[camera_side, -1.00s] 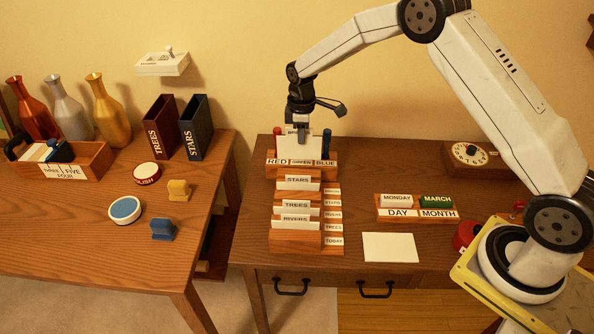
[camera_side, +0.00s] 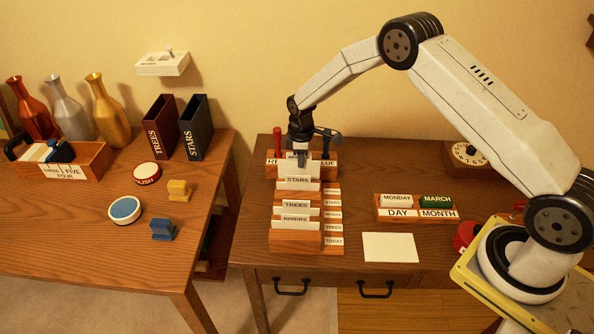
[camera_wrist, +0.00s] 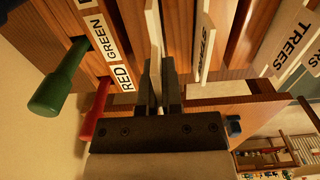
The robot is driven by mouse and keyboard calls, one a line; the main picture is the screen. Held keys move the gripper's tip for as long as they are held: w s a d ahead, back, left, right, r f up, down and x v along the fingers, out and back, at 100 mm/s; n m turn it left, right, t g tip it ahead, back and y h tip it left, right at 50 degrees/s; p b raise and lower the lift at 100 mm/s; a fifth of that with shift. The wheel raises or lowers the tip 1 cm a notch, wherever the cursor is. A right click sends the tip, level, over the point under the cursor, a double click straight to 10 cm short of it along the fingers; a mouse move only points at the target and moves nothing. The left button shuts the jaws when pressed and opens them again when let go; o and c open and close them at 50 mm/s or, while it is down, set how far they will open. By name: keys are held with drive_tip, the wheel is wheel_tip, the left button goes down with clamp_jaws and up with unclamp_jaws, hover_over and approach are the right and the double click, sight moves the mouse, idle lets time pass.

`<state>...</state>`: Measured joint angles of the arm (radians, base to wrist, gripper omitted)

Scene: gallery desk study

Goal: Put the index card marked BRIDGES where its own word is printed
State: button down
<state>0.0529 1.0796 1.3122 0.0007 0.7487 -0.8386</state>
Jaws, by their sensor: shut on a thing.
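My gripper (camera_side: 301,157) is shut on a white index card (camera_wrist: 153,40), seen edge-on between the fingers (camera_wrist: 158,82) in the wrist view. Its word cannot be read now. The card is upright, low at the back end of the stepped wooden card rack (camera_side: 295,243), behind the STARS card (camera_side: 298,181). Whether it sits in a slot or just above one, I cannot tell. The TREES card (camera_side: 296,205) and RIVERS card (camera_side: 296,219) stand further forward. Small printed labels (camera_side: 333,203) run down the rack's right side; the rearmost is too small to read surely.
The RED, GREEN, BLUE peg block (camera_side: 272,168) stands close behind my gripper; its red peg (camera_side: 277,140) and green peg (camera_wrist: 62,82) are near. A DAY/MONTH holder (camera_side: 400,214) and a blank white card (camera_side: 390,247) lie to the right.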

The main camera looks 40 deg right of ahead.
sight(301, 170)
drive_tip(key=shift+f, duration=0.25)
drive_tip(key=shift+f, duration=1.75)
drive_tip(key=shift+f, duration=0.15)
drive_tip(key=c, duration=0.8)
unclamp_jaws()
wheel_tip(301, 170, up, 12)
drive_tip(key=shift+r, duration=0.15)
